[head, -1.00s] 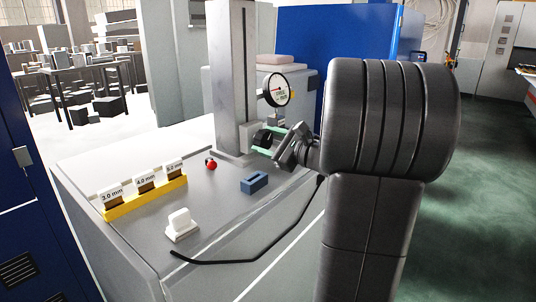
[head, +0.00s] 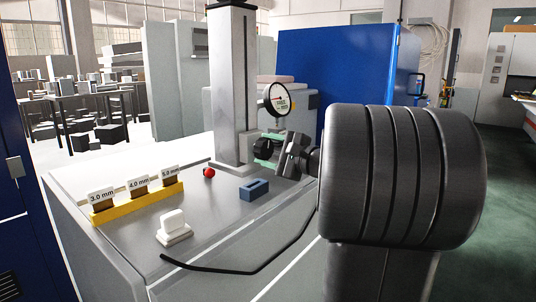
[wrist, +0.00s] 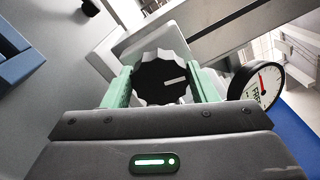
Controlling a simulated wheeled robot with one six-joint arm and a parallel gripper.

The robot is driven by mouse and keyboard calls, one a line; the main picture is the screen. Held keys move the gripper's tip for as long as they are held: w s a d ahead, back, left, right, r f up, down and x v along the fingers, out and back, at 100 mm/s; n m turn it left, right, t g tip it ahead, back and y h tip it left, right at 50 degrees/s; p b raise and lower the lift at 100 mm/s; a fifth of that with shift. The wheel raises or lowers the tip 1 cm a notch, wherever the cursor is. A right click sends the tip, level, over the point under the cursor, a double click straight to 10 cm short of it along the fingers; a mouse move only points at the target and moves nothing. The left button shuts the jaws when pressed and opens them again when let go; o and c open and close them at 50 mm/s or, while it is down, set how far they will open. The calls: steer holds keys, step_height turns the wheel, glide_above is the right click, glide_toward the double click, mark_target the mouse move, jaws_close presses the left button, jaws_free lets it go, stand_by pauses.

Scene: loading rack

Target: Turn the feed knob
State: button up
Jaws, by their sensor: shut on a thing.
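The feed knob (wrist: 158,80) is a black, fluted round knob with a short white mark, seen face-on in the wrist view. In the head view the knob (head: 263,149) sits at the right side of the grey column, below the dial gauge. My gripper (wrist: 165,88) has its two green fingers on either side of the knob and is shut on it. In the head view my gripper (head: 272,147) reaches the knob from the right. The white mark points to the right and slightly up in the wrist view.
The dial gauge (head: 278,99) hangs close above the knob; it is also near the right finger in the wrist view (wrist: 257,87).

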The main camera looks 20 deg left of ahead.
stand_by(0.3)
steer(key=o, duration=1)
steer(key=v, duration=1.4)
steer(key=shift+a, duration=0.15)
steer(key=x, duration=1.3)
steer(key=shift+w+a, duration=0.15)
steer(key=shift+a, duration=0.2)
